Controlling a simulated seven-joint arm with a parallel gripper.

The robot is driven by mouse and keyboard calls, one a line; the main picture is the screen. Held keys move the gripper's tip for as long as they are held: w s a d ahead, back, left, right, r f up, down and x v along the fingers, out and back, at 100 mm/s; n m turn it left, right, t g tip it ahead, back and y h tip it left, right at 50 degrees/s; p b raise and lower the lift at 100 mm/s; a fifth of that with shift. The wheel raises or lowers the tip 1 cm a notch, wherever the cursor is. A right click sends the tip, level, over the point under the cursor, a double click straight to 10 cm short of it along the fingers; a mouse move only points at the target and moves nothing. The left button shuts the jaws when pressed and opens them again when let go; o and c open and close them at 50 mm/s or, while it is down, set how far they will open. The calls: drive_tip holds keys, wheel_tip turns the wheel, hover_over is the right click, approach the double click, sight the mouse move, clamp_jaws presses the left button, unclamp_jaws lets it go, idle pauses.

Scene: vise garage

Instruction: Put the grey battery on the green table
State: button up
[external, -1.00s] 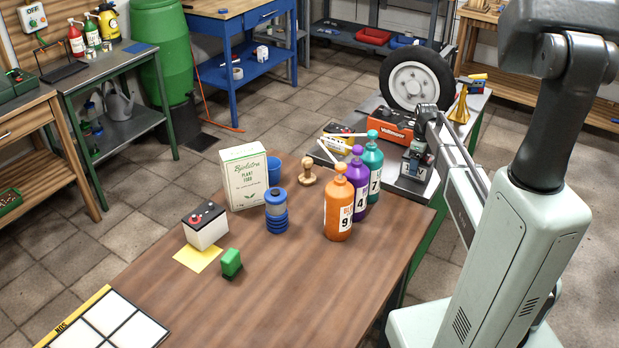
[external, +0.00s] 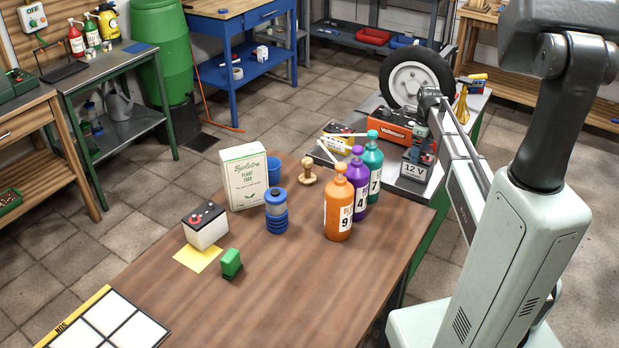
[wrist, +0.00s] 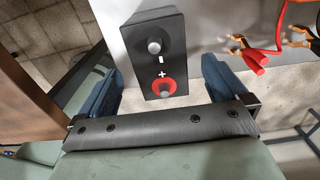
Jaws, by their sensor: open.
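The dark grey battery marked "12 V" (external: 417,173) stands upright on the grey bench top beside the brown table. In the wrist view the battery (wrist: 152,38) shows from above, with a minus terminal and a red-ringed plus terminal. My gripper (external: 421,133) is above the battery in the external view. In the wrist view my gripper (wrist: 158,72) is open and empty, its blue fingers apart, one toward each side of the battery. A green-framed table (external: 118,135) with a grey top stands at the far left.
Orange, purple and teal bottles (external: 339,215) stand close left of the battery on the brown table (external: 290,290). Behind are a red-orange box (external: 390,128) and a tyre (external: 415,75). Red clamps (wrist: 262,50) lie near the battery.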

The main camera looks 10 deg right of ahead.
drive_tip(key=shift+r, duration=3.15)
